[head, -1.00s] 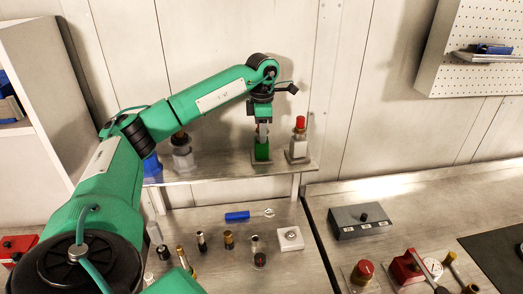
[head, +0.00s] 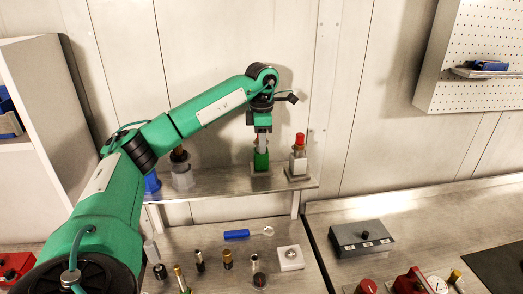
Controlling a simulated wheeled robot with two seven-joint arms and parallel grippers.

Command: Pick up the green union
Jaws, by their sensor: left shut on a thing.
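The green union (head: 261,160) is upright at the shelf, right of its middle, with a grey base plate showing below it. My left gripper (head: 262,144) points down from above and is shut on the upper part of the union. The fingers hide part of that top. Any gap between the union and the plate is too small to tell. My right gripper is not in view.
A pale fitting with a red top (head: 299,150) stands close on the right. A clear-grey fitting (head: 182,172) stands left on the shelf (head: 220,187). Below are several small fittings, a blue-handled tool (head: 237,234) and a grey control box (head: 362,238).

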